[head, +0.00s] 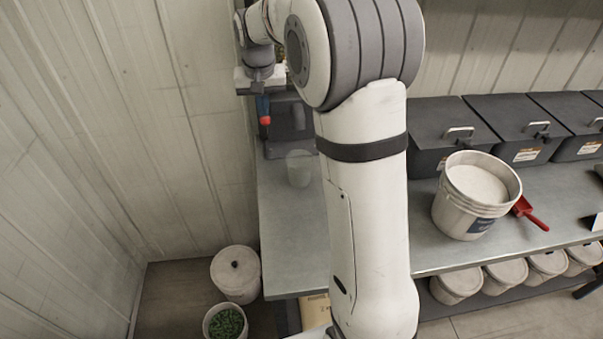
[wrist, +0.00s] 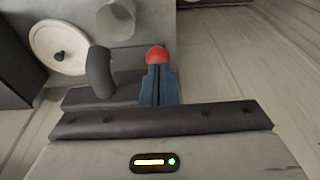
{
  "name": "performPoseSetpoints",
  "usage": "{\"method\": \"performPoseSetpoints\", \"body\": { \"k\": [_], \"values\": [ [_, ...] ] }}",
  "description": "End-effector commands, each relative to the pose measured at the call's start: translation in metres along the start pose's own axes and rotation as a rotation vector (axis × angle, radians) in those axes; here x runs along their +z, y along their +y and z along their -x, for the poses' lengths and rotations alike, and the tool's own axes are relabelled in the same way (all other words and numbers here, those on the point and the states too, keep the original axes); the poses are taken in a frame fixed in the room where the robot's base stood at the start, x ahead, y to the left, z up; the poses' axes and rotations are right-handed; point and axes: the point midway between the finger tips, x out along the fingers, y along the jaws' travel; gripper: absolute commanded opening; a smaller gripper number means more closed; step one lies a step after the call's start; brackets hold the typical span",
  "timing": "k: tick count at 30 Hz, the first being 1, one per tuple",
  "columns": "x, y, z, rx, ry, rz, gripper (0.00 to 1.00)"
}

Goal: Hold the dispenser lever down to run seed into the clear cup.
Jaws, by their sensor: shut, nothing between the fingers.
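The clear cup (head: 299,168) stands on the bench below the dark dispenser (head: 289,118); it also shows at the top of the wrist view (wrist: 116,20). I see no seed stream, and the cup's contents are not clear. The lever's red knob (head: 265,120) sits right at the tips of my gripper (head: 262,108). In the wrist view the blue fingers of my gripper (wrist: 157,72) are together, with the red knob (wrist: 157,55) just beyond them. I cannot tell whether they touch it. The dispenser's dark spout (wrist: 100,72) is left of the fingers; my arm hides part of the dispenser.
A panelled wall (head: 150,120) is close on the left. A white bucket of pale material (head: 478,195), a red scoop (head: 528,212) and dark bins (head: 515,125) are right of my arm. A lidded bucket (head: 236,275) and a bucket of green stuff (head: 225,323) stand on the floor.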

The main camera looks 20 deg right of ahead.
Motion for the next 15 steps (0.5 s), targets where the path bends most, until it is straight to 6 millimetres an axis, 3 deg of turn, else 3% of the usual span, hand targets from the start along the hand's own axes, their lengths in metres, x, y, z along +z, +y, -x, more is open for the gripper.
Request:
{"method": "performPoseSetpoints", "body": {
  "k": [15],
  "values": [
    [0.005, 0.000, -0.028, 0.000, 0.000, 0.000, 0.00]
  ]
}}
